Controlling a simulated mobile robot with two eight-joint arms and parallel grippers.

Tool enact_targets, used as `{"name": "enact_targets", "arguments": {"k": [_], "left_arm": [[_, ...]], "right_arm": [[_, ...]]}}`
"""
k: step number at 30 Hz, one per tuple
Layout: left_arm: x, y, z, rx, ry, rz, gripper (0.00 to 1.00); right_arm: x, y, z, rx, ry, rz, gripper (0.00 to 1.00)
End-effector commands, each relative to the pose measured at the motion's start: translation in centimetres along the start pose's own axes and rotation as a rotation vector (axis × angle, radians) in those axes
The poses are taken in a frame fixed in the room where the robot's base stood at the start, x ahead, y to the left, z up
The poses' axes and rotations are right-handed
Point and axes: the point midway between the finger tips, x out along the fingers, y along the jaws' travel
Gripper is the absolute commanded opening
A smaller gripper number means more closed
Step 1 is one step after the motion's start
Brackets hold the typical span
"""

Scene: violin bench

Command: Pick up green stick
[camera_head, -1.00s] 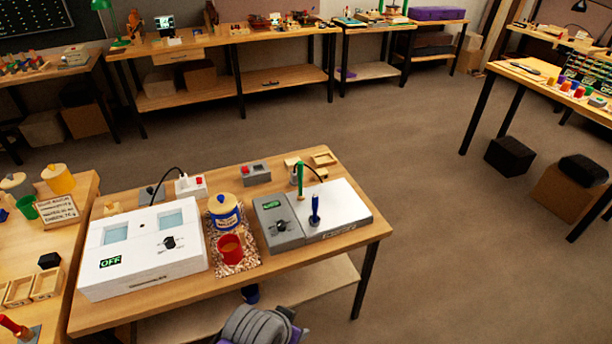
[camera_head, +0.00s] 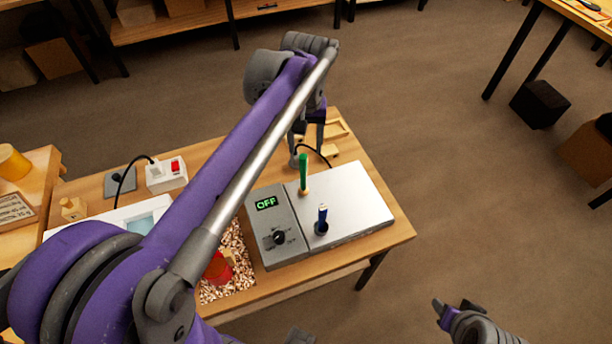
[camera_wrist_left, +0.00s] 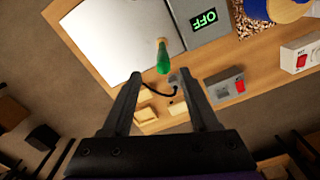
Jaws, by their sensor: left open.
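The green stick (camera_head: 303,172) stands upright near the back edge of the plate of the grey and white device (camera_head: 358,212). My left gripper (camera_head: 306,148) is open and empty, reaching in from above and behind the stick in the head view. In the left wrist view the green stick (camera_wrist_left: 163,62) shows between the tips of the open left gripper (camera_wrist_left: 160,75), and I see no contact. A grey end part of my right arm (camera_head: 440,306) shows at the lower right in the head view, well away from the stick; its jaws are unclear.
A blue stick (camera_head: 321,222) stands in front of the green one on the same device. The device's display reads OFF. A black cable (camera_head: 318,152) and small wooden trays (camera_head: 334,130) lie behind it.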

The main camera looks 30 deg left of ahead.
Motion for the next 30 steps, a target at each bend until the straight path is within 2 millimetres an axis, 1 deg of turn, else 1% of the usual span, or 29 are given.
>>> {"name": "enact_targets", "arguments": {"k": [1, 3, 10, 15, 18, 21, 27, 28, 30], "left_arm": [[1.0, 0.0, 0.0, 0.001, 0.0, 0.0, 0.6], [1.9, 0.0, 0.0, 0.001, 0.001, 0.0, 0.6], [3.6, -0.1, -0.1, 0.002, 0.002, 0.0, 0.6], [6.3, -0.6, -0.3, 0.002, 0.002, 0.0, 0.6], [7.4, -0.5, -0.3, 0.003, 0.002, 0.0, 0.6], [7.9, -0.5, -0.3, 0.003, 0.002, 0.001, 0.6], [8.0, -0.5, -0.3, 0.003, 0.002, 0.001, 0.6], [8.0, -0.5, -0.3, 0.003, 0.002, 0.001, 0.57], [7.9, -0.5, -0.3, 0.003, 0.002, 0.001, 0.44]], "right_arm": [[0.1, 0.0, 0.1, 0.0, -0.001, 0.0, 0.5], [0.2, 0.0, 0.2, 0.0, -0.001, 0.0, 0.5], [0.2, 0.0, 0.2, 0.0, -0.001, 0.0, 0.5], [0.2, 0.0, 0.2, 0.0, -0.001, 0.0, 0.5], [0.3, 0.0, 0.3, 0.0, -0.002, 0.0, 0.5], [0.3, 0.0, 0.3, 0.0, -0.002, 0.0, 0.5], [0.3, 0.0, 0.3, 0.0, -0.002, 0.0, 0.5], [0.3, 0.0, 0.3, 0.0, -0.002, 0.0, 0.5], [0.3, 0.0, 0.3, 0.0, -0.002, 0.0, 0.5]]}}
